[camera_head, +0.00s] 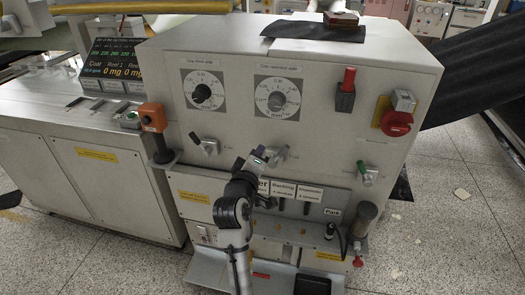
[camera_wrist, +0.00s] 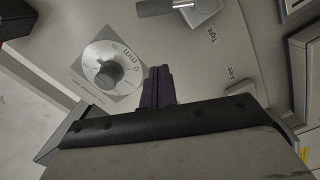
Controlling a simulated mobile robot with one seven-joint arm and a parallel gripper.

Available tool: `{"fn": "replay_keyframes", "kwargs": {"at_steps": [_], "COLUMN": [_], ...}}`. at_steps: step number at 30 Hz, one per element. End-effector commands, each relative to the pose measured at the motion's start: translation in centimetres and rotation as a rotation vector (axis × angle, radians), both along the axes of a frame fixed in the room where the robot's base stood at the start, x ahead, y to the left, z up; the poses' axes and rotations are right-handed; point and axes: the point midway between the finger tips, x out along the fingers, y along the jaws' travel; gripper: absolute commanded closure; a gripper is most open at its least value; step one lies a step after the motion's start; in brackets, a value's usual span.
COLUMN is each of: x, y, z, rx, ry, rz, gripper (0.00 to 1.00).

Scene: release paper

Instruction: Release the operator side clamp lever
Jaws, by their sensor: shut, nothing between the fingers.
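In the head view the left lever (camera_head: 207,145) stands clear of my arm. In the wrist view a silver lever (camera_wrist: 200,10) shows at the top, cut by the frame edge, near labels reading "Tight" and "Free". My gripper (camera_wrist: 158,88) has its dark fingers together and empty, apart from that lever in the picture.
Two round dials (camera_head: 203,92) (camera_head: 278,97) sit above the levers; one dial (camera_wrist: 110,68) shows in the wrist view. An orange box (camera_head: 152,117) stands at left. A labelled ledge lies below.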

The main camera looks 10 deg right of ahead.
Motion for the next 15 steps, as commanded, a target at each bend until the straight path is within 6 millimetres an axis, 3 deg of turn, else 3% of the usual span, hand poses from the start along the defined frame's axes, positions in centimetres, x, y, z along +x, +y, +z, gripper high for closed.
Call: {"fn": "replay_keyframes", "kwargs": {"at_steps": [6,15], "x": [-4.3,-6.4], "y": [1.6,2.3], "z": [-0.3,0.0], "rx": [0.000,-0.001], "ry": [0.000,0.000], "rz": [-0.001,-0.002], "gripper": [1.00,1.00]}}
